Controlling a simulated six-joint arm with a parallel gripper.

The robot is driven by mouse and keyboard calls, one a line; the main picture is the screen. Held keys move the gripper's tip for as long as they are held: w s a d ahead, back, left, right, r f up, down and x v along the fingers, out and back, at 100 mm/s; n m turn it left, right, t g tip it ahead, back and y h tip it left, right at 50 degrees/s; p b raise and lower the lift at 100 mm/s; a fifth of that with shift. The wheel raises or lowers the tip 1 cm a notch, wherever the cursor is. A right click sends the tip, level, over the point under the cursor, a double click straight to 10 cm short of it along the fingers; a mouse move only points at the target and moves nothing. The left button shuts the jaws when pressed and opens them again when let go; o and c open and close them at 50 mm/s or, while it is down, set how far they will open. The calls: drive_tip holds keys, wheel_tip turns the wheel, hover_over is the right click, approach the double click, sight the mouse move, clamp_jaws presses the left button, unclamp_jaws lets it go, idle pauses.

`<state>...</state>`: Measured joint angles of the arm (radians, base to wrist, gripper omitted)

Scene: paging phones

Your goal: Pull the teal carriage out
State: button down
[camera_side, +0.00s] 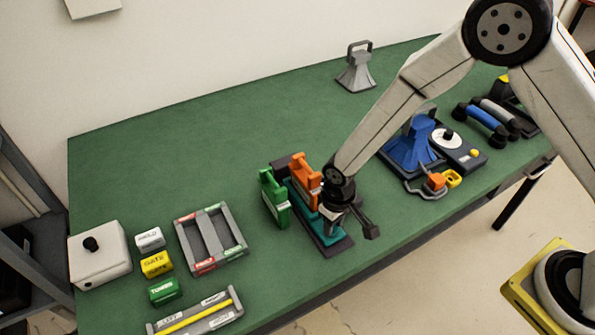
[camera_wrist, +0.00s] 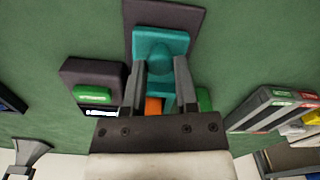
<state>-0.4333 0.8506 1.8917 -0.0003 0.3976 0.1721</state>
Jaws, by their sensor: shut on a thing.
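The teal carriage (camera_side: 323,224) sits on a dark base (camera_side: 338,247) near the front edge of the green table. In the wrist view the teal carriage (camera_wrist: 160,42) lies over a dark track (camera_wrist: 165,13). My gripper (camera_side: 335,212) is down at the carriage. In the wrist view my gripper (camera_wrist: 160,72) has one grey finger on each side of a teal part and is shut on it. An orange handset-shaped piece (camera_side: 308,180) stands behind the gripper, and only a bit of orange (camera_wrist: 153,106) shows between the fingers. My gripper hides part of the carriage.
A green handset-shaped piece (camera_side: 274,197) stands close on the left. A grey tray (camera_side: 237,223) and labelled blocks (camera_side: 156,263) lie farther left. A blue stand (camera_side: 410,150) and a dial box (camera_side: 458,150) are on the right. The table's front edge is near.

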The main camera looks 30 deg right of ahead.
drive_tip(key=shift+s, duration=2.05)
drive_tip(key=shift+c, duration=1.9)
unclamp_jaws()
drive_tip(key=shift+r, duration=0.2)
drive_tip(key=shift+r, duration=0.45)
wheel_tip(320, 180, up, 7)
drive_tip(key=shift+f, duration=0.2)
